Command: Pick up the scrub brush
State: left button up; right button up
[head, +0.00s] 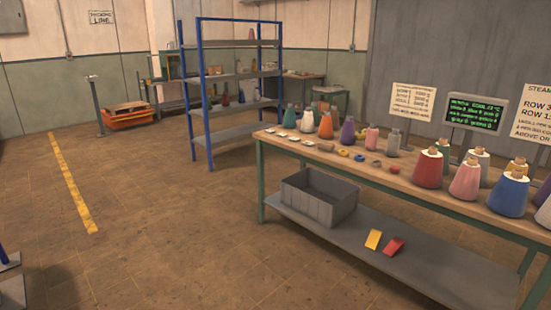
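I cannot make out a scrub brush for certain in the head view. A small tan-brown item (325,147) lies on the wooden workbench (395,178) among other small pieces, but it is too small to identify. Neither of my grippers is in view.
Several coloured cones, such as a red one (428,168), stand on the bench. A grey bin (318,198), a yellow piece (373,239) and a red piece (393,246) are on its lower shelf. A blue-framed rack (208,128) stands behind. The floor at left is open.

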aim_at(324, 146)
jog(key=i+j, duration=0.1)
jog(key=i, duration=2.4)
jog(key=l+z, duration=0.05)
jog(key=l, duration=0.05)
